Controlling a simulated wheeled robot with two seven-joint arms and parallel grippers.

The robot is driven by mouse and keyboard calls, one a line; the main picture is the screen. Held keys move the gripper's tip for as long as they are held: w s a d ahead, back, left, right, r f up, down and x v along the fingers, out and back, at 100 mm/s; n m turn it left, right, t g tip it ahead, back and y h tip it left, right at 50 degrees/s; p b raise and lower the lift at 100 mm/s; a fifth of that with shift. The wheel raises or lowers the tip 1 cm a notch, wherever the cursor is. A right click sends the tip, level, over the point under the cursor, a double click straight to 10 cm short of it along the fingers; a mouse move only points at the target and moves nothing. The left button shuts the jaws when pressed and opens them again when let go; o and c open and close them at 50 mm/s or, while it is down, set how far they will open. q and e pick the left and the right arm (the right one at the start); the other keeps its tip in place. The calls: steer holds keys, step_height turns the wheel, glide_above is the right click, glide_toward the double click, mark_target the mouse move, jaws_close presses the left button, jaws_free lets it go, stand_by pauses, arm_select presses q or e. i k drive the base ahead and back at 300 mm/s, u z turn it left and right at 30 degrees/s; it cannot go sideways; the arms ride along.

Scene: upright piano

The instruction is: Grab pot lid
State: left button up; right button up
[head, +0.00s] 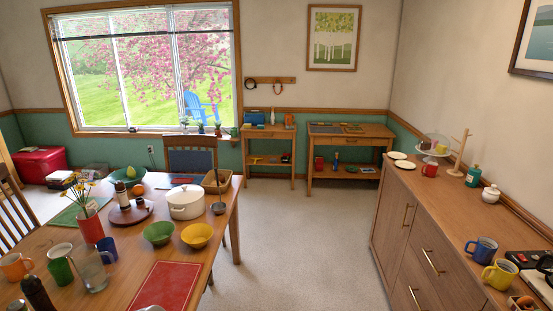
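A white pot (186,210) stands on the dining table, near its right end, in the head view. A white lid (184,196) appears to sit on top of the pot. Neither of my grippers shows in the head view, so I cannot see how they stand relative to the lid.
The dining table (130,250) also bears a green bowl (159,232), a yellow bowl (197,235), a red mat (158,289), a round wooden tray (131,213) and several cups. A sideboard (395,215) stands at right. Open floor (290,240) lies between them.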

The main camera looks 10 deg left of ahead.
mark_target(185, 195)
steer(key=i, duration=3.5)
steer(key=u, duration=1.8)
